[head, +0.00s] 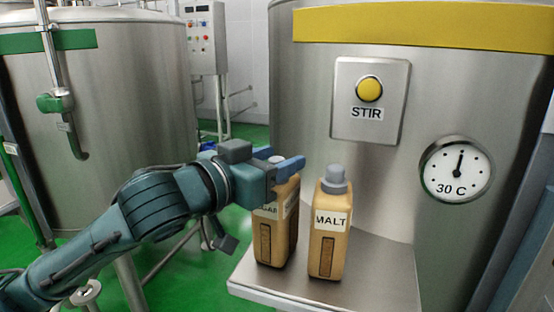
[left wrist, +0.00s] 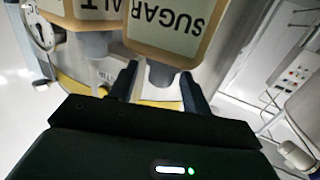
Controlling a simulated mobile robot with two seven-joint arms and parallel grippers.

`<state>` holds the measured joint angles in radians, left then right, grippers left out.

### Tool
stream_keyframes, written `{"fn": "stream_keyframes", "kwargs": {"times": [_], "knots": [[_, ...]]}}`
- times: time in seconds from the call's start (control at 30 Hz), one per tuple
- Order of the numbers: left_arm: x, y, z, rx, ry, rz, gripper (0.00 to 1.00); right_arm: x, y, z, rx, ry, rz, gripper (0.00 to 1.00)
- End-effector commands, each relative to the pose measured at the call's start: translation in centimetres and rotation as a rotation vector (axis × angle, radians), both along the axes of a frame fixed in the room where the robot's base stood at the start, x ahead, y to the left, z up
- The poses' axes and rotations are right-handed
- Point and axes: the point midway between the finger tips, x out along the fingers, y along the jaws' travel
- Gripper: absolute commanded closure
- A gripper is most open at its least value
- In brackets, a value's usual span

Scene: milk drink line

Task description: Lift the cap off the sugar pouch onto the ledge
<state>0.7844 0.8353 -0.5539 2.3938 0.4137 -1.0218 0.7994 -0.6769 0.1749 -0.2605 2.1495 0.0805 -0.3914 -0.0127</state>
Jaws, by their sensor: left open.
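The sugar pouch (head: 272,235) is a tan container standing upright on the steel ledge (head: 380,280). Its label is partly covered by my left gripper in the head view; the left wrist view shows the word SUGAR on the pouch (left wrist: 170,25) upside down. Its grey cap (left wrist: 160,73) is on the pouch. My left gripper (head: 288,166) is open at the top of the pouch. In the left wrist view its fingers (left wrist: 158,88) stand on either side of the cap, with gaps visible. My right gripper is not in view.
The malt pouch (head: 328,235) with a grey cap (head: 335,178) stands close to the right of the sugar pouch. The ledge is bare to its right. Behind are a steel tank with a yellow STIR button (head: 369,89) and a dial (head: 457,170).

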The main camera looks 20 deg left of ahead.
Motion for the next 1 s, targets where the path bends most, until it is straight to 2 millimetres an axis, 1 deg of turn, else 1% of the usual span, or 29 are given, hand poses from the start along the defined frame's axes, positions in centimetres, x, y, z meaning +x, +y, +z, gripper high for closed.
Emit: {"fn": "stream_keyframes", "kwargs": {"times": [0.1,0.3,0.9,1.0], "knots": [[0.51,-0.25,-0.01,0.0,-0.001,0.0,0.52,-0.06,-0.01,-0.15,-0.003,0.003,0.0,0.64],[0.54,-0.24,-0.05,0.002,-0.001,0.001,0.52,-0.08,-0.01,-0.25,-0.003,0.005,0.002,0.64],[0.52,-0.23,-0.05,0.002,-0.001,0.001,1.0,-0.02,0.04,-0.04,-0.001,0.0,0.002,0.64],[0.51,-0.22,-0.05,0.002,-0.001,0.001,1.0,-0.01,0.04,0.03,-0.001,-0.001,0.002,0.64]]}}
